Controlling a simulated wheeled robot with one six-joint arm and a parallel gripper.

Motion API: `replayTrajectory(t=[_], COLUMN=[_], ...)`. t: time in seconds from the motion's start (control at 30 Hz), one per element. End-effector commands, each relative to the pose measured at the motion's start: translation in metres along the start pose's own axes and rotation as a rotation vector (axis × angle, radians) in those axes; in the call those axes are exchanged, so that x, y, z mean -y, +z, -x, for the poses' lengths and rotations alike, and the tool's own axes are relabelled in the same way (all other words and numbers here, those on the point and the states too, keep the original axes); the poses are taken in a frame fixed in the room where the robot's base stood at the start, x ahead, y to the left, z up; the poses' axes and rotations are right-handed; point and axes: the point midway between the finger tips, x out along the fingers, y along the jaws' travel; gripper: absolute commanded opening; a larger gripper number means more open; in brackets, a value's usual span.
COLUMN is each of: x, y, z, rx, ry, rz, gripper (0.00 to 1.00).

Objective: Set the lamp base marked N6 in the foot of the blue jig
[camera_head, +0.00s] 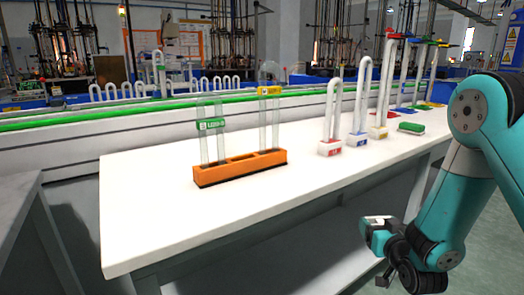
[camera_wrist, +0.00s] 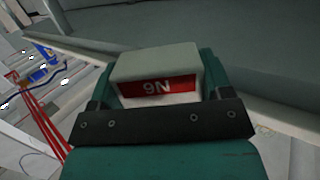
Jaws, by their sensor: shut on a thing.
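My gripper (camera_wrist: 160,105) is shut on a white lamp base (camera_wrist: 155,62). The base has a red label reading N6, upside down in the wrist view. In the head view my gripper (camera_head: 380,236) is low at the right, in front of the table, with the white block between its teal fingers. Several coloured jigs stand at the far right of the table, small in the head view. One has a blue foot (camera_head: 421,107); whether its foot is empty is too small to tell. My gripper is well apart from it.
The white table (camera_head: 140,215) has an orange rack (camera_head: 240,168) with glass tubes. Lamps with red (camera_head: 330,149), blue (camera_head: 357,140) and yellow (camera_head: 378,132) labels stand in a row, near a green block (camera_head: 411,128). The table's front left is clear.

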Motion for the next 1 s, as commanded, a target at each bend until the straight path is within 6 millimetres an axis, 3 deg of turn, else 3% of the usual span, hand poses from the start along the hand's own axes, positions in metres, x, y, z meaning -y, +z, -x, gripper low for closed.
replayTrajectory(t=[0.03, 0.6, 0.8, 1.0], x=[0.000, 0.000, 0.000, 0.000], y=[-0.032, -0.198, -0.247, -0.272], z=[0.005, 0.030, 0.037, 0.041], rx=[0.000, 0.000, 0.000, 0.001], ry=[0.000, 0.000, 0.000, 0.000], rz=[0.000, 0.000, 0.000, 0.000], gripper=[0.44, 0.44, 0.44, 0.44])
